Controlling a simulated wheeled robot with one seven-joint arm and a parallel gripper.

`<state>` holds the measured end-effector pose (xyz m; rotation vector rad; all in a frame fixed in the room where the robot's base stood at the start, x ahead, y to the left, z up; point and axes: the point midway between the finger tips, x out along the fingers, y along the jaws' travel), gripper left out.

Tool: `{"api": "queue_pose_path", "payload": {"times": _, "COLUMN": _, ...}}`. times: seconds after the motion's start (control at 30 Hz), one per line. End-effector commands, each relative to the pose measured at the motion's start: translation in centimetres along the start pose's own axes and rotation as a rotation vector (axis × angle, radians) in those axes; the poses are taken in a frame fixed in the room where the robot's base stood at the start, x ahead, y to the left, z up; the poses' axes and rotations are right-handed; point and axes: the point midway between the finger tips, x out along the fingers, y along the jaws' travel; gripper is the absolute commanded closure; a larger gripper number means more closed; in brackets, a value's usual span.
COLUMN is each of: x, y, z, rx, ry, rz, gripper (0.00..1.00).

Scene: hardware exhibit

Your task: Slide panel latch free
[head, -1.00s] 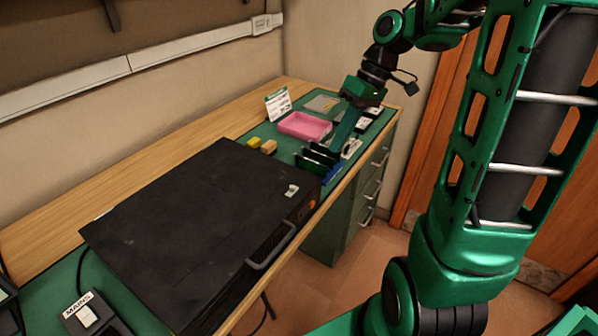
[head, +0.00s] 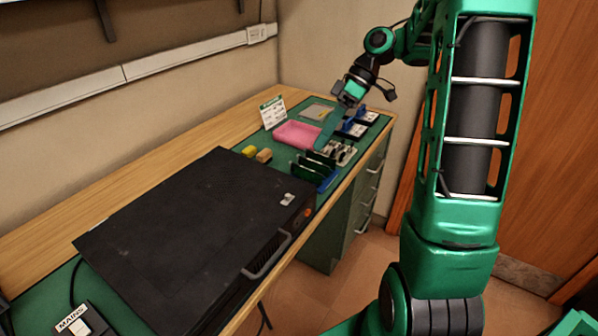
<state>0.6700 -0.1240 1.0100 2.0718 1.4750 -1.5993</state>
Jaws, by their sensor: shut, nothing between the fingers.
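A large black case (head: 190,240) with a flat top panel lies on the bench in the head view. A small light-grey latch (head: 287,199) sits on the panel near its right corner. Whether it is engaged is too small to tell. My gripper (head: 321,146) points down beyond the case's right end, over the slotted rack area. It is shut and empty, apart from the latch, farther back and to the right of it.
A rack with dark upright boards (head: 316,168) stands just right of the case. A handle (head: 268,257) juts from the case front. A MAINS box (head: 84,322) is at front left.

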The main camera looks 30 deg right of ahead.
Motion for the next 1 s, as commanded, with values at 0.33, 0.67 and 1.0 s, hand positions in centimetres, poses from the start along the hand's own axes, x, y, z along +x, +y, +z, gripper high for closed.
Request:
{"api": "queue_pose_path", "payload": {"times": 0.33, "x": 4.8, "y": -0.1, "z": 0.0, "rx": 0.001, "ry": -0.001, "rz": -0.003, "gripper": 1.00}}
{"api": "queue_pose_path", "payload": {"times": 0.67, "x": 10.3, "y": -0.8, "z": 0.0, "rx": 0.000, "ry": -0.001, "rz": 0.000, "gripper": 1.00}}
{"api": "queue_pose_path", "payload": {"times": 1.0, "x": 11.7, "y": -3.5, "z": 0.0, "rx": 0.001, "ry": -0.001, "rz": 0.000, "gripper": 1.00}}
